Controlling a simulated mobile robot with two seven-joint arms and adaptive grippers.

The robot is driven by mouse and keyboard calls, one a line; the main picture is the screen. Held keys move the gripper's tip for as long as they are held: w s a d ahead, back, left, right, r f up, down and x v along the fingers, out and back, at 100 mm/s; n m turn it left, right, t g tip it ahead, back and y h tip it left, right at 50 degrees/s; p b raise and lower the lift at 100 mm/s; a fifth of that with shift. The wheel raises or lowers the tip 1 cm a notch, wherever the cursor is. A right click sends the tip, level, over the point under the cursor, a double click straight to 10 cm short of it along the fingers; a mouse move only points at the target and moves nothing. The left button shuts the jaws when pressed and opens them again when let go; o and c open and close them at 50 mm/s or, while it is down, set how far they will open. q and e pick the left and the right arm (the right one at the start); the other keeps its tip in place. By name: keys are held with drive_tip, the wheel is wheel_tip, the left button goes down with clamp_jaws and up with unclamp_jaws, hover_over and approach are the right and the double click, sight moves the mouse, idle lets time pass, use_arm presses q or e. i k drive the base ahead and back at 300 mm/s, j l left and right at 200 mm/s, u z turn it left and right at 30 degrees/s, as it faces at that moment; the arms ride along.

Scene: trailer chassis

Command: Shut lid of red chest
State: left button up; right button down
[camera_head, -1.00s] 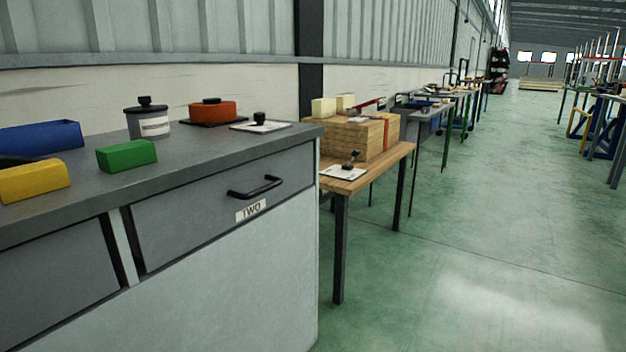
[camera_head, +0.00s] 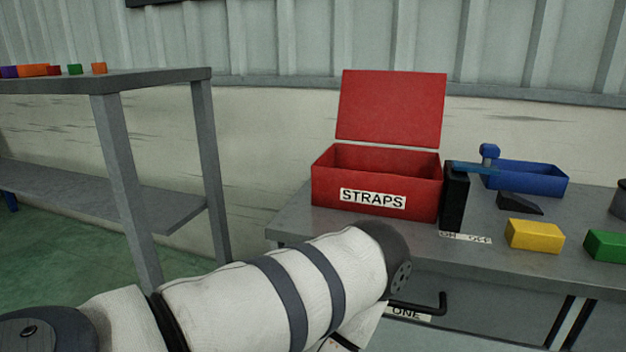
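The red chest (camera_head: 325,188) sits on the left end of the grey workbench, with a white label reading STRAPS on its front. Its lid (camera_head: 392,108) stands open, raised up and tilted slightly back behind the box. My own white arm with dark bands crosses the lower middle of the view, in front of the bench and below the chest. Its gripper is not visible. The other gripper is also out of view.
A black upright block (camera_head: 453,200) with a blue lever stands close to the chest's right side. Blue bin (camera_head: 530,180), yellow block (camera_head: 534,236) and green block (camera_head: 606,246) lie further right. A drawer handle (camera_head: 420,306) sticks out below. A grey shelf table (camera_head: 110,82) stands left.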

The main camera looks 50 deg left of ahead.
sight(404, 108)
drive_tip(key=u, duration=1.2)
